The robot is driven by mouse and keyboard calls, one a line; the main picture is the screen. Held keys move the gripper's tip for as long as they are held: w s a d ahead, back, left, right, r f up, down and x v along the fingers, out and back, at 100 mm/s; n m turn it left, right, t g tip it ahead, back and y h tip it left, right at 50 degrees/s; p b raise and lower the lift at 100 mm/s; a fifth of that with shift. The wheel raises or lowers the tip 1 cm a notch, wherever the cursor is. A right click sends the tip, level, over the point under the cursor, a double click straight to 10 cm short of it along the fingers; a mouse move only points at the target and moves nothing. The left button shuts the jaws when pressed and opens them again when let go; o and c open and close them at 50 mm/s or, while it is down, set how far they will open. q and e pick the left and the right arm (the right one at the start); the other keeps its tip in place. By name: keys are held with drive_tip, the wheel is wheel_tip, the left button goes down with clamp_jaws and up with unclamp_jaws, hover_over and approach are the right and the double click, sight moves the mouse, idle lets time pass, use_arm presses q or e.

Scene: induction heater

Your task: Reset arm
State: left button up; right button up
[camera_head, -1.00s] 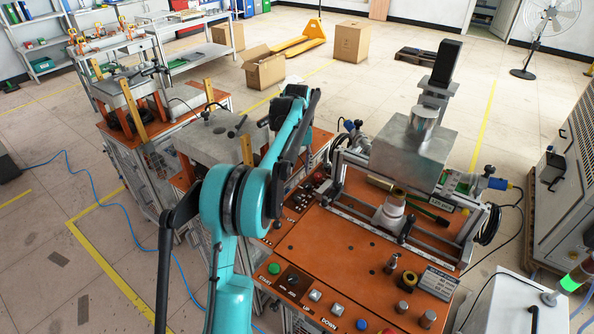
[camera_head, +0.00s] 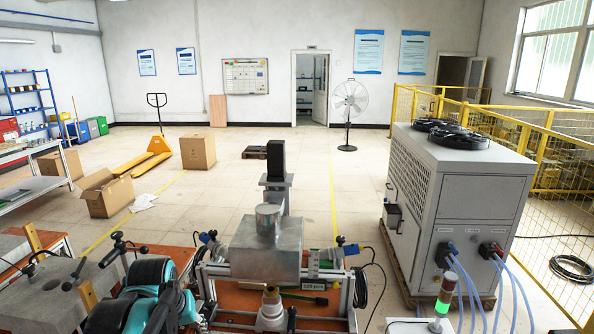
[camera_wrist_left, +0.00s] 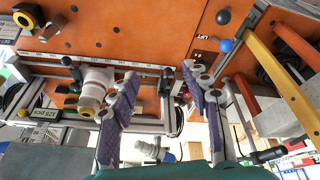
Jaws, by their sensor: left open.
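My left arm (camera_head: 145,302), teal and black, comes in at the bottom left of the head view, in front of the orange-topped induction heater station. My left gripper (camera_wrist_left: 158,75) shows in the left wrist view. Its two purple-padded fingers stand apart with nothing held between them. Beyond the fingers are the station's orange panel (camera_wrist_left: 125,38) and a white cylindrical fitting (camera_wrist_left: 95,88). In the head view the station carries a grey metal block (camera_head: 268,250) with a cylinder on top. My right gripper is not in view.
A second workstation (camera_head: 45,285) stands at left. A large grey cabinet (camera_head: 455,205) and a signal light (camera_head: 446,290) are at right. Cardboard boxes (camera_head: 198,152), a yellow pallet jack (camera_head: 148,160) and a fan (camera_head: 349,100) are farther back. The middle floor is mostly clear.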

use_arm(q)
drive_tip(key=s+d+f+m+t, duration=0.1)
drive_tip(key=s+d+f, duration=0.2)
drive_tip(key=s, duration=0.4)
drive_tip(key=s+d+f+m+t, duration=0.2)
drive_tip(key=s+d+f, duration=0.2)
drive_tip(key=s, duration=0.3)
drive_tip(key=shift+f+m+h, duration=0.3)
drive_tip(key=shift+f, duration=0.15)
